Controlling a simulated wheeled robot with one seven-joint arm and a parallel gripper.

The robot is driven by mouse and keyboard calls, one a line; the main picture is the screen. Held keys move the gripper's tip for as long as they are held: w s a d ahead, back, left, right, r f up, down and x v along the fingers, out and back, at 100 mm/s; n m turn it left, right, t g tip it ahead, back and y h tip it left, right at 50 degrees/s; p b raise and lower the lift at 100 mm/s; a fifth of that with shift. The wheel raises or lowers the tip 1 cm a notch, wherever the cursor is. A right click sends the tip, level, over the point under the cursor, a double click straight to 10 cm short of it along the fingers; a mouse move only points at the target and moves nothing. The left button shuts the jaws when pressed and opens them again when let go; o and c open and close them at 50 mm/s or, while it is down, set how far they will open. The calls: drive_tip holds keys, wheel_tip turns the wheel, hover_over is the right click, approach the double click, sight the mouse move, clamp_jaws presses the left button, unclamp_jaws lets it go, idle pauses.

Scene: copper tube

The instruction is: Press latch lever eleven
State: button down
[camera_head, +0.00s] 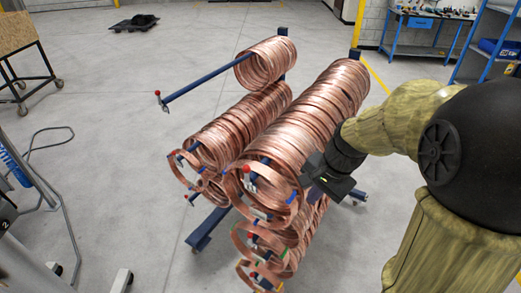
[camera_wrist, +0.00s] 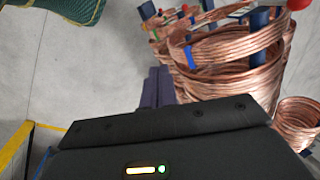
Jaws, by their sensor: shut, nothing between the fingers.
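A blue rack holds copper tube coils on several arms, with red-tipped latch levers at the arm ends. In the head view one lever (camera_head: 158,96) ends the upper left arm, and another (camera_head: 247,172) is at the front of the large right coil stack (camera_head: 310,115). No numbers are readable, so I cannot tell which lever is eleven. My gripper (camera_head: 307,180) is shut and empty, just right of that stack's front end. In the wrist view its dark fingers (camera_wrist: 158,88) are beside the copper coils (camera_wrist: 240,65), and a red lever tip (camera_wrist: 300,4) shows at the top right.
Another coil stack (camera_head: 235,125) stands to the left, and lower coils (camera_head: 285,238) hang beneath the right stack. The rack's blue foot (camera_head: 208,228) sticks out over the floor. A wooden-topped cart (camera_head: 18,35) is at the far left. Grey floor (camera_head: 110,130) between is mostly clear.

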drive_tip(key=w+a+r+m+y, duration=0.3)
drive_tip(key=w+r+m, duration=0.4)
drive_tip(key=r, duration=0.3)
drive_tip(key=shift+w+a+r+y, duration=0.2)
drive_tip(key=shift+w+y, duration=0.3)
drive_tip(key=shift+y, duration=0.3)
drive_tip(key=shift+f, duration=0.1)
drive_tip(key=p, duration=0.3)
approach(247, 175)
drive_tip(key=f, duration=0.1)
drive_tip(key=w+d+f, duration=0.1)
drive_tip(key=f, duration=0.1)
drive_tip(key=shift+w+d, duration=0.25)
drive_tip(key=shift+d, duration=0.05)
drive_tip(key=a, duration=0.1)
drive_tip(key=a+p, duration=0.1)
drive_tip(key=a, duration=0.1)
drive_tip(key=shift+a+f, duration=0.35)
drive_tip(key=shift+w+d, duration=0.1)
drive_tip(key=shift+w, duration=0.05)
